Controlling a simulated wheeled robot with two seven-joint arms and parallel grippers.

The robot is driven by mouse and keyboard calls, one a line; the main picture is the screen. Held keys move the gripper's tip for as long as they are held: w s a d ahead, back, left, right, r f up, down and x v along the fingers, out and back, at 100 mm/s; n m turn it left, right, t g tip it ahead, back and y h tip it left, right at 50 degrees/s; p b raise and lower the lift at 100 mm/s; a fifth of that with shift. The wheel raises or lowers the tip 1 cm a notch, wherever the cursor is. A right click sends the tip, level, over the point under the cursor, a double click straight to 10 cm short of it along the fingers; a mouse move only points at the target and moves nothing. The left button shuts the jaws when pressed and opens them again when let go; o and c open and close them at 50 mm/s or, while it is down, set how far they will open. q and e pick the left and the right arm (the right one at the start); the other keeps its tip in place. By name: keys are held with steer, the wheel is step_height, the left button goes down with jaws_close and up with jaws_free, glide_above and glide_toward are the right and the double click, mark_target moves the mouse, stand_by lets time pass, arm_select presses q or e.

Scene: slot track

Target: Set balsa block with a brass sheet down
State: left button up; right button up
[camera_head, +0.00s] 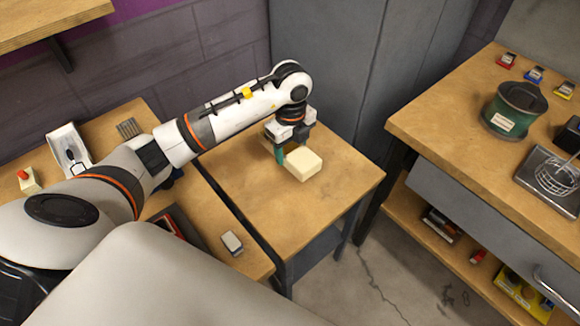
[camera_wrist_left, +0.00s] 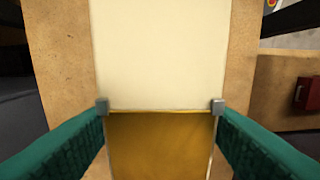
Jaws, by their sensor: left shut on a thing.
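The pale cream balsa block (camera_head: 304,164) is at the small wooden table in the middle of the head view. It fills the upper middle of the left wrist view (camera_wrist_left: 160,50). A brass-coloured sheet (camera_wrist_left: 160,145) shows just below its cream face in the wrist view. My left gripper (camera_wrist_left: 160,106) is shut on the block, one green finger at each side, near where cream meets brass. In the head view the left gripper (camera_head: 280,155) comes down on the block's left end. Whether the block touches the tabletop is not clear. My right gripper is not in view.
The small table (camera_head: 330,195) has bare wood around the block. A left bench holds a white tray (camera_head: 68,150) and a small grey-white block (camera_head: 231,242). The right bench holds a green spool (camera_head: 514,110) and a metal plate with a wire coil (camera_head: 552,180).

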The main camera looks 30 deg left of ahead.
mark_target(291, 179)
arm_select(q)
step_height(291, 179, down, 9)
steer(key=shift+f, duration=0.3)
steer(key=shift+f, duration=0.1)
steer(key=o, duration=1)
steer(key=shift+r, duration=0.3)
step_height(291, 179, up, 12)
steer(key=shift+f, duration=0.15)
